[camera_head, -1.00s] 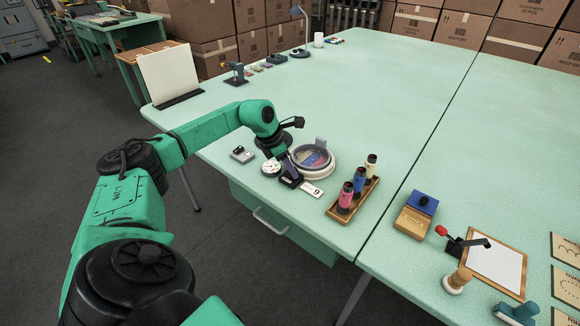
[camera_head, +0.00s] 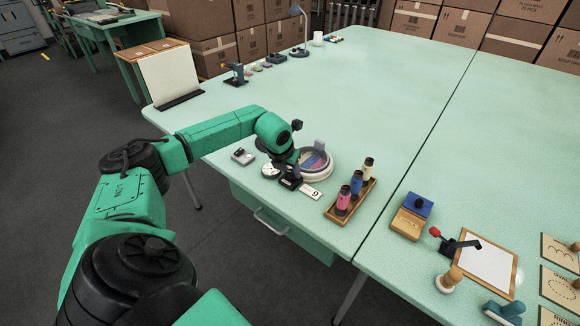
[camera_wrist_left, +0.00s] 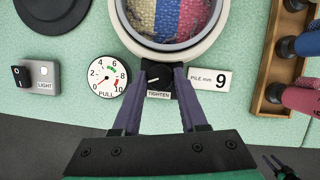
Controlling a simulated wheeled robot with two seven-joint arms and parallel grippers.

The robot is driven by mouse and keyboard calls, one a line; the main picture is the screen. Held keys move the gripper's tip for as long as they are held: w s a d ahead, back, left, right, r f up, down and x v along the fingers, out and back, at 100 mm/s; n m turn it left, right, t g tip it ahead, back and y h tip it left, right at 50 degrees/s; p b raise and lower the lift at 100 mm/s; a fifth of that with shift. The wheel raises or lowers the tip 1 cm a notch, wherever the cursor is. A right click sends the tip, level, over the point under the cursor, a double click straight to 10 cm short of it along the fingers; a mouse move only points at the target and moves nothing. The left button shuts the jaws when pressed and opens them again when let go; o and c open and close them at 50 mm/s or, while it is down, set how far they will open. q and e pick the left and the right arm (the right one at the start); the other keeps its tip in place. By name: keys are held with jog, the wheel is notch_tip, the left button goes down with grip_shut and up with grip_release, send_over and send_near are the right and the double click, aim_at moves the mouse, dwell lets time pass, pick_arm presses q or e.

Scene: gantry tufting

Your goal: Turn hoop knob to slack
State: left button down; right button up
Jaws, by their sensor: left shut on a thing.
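The hoop (camera_head: 318,165) is a pale ring holding red, blue and yellow striped cloth near the table's front edge; it also shows at the top of the left wrist view (camera_wrist_left: 172,45). The black hoop knob (camera_wrist_left: 158,79), with a white pointer line and a TIGHTEN label, sits at the ring's near side. My left gripper (camera_head: 290,180) points down there, its two purple fingers shut on the knob's sides. A white PULL dial (camera_wrist_left: 108,77) stands left of the knob; its exact reading is unclear. A dark shape at the wrist view's lower right may be my right gripper.
A PILE mm 9 plate (camera_wrist_left: 210,80) lies right of the knob and a LIGHT switch (camera_wrist_left: 36,76) lies left of the dial. A wooden rack (camera_head: 338,212) of yarn cones stands close on the right.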

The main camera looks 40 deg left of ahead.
pick_arm(q)
jog(key=shift+w+r+n+y, duration=0.1)
jog(key=shift+n+y, duration=0.3)
jog(key=shift+n, duration=0.7)
jog(key=shift+c, duration=2.2)
grip_release()
jog(key=b+v, duration=0.2)
jog(key=v, duration=1.2)
jog(key=shift+r, duration=0.3)
jog(key=shift+d+f, duration=0.1)
jog(key=shift+d, duration=0.05)
